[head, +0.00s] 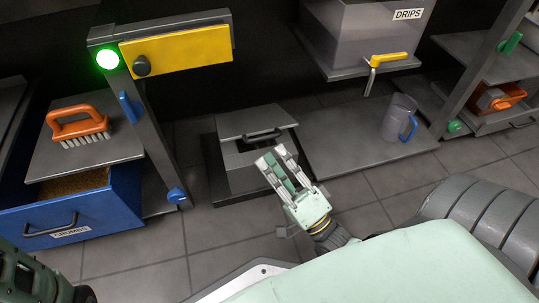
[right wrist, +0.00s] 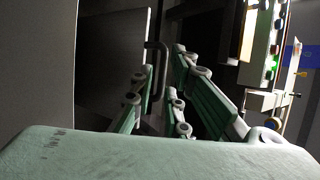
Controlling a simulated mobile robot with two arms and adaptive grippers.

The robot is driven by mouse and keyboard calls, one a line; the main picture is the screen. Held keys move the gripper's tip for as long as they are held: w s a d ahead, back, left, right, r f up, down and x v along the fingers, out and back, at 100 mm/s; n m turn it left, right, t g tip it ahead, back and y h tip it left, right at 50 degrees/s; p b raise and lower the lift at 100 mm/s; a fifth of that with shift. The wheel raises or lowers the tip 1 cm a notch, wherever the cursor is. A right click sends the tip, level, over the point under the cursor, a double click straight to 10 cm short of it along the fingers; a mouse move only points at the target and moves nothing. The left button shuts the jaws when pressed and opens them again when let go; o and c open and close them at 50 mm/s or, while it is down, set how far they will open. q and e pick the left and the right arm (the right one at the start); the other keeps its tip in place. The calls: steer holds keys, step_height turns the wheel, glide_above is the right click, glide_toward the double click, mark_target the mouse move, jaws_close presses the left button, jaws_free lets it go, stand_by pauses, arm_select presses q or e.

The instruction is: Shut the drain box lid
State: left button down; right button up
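The drain box (head: 240,160) stands low on the floor in the middle of the head view. Its grey lid (head: 250,120) has a dark bar handle (head: 262,134) near its front edge. The lid's exact angle is hard to tell. In the right wrist view a grey panel (right wrist: 108,60) with a bar handle (right wrist: 160,62) stands ahead. My right gripper (head: 273,156) is open and empty, its fingers apart just in front of the box and handle; I cannot see contact. A dark green part of my left arm shows at the lower left corner; its fingers cannot be made out.
A blue crumbs drawer (head: 80,213) stands open at left, below an orange brush (head: 77,125). A yellow-covered post arm (head: 180,46) bears a green light. At right, a clear mug (head: 396,118) stands below the drips tank (head: 365,30). Tiled floor in front is clear.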

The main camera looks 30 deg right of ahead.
steer(key=shift+s+d+f+b, duration=0.25)
steer(key=shift+s+f+b, duration=0.15)
steer(key=shift+s+f, duration=0.4)
steer(key=shift+s+d+f+b, duration=0.25)
steer(key=shift+s+f+b, duration=0.1)
steer(key=shift+s+f, duration=0.4)
steer(key=shift+w, duration=0.1)
steer(key=shift+f, duration=0.1)
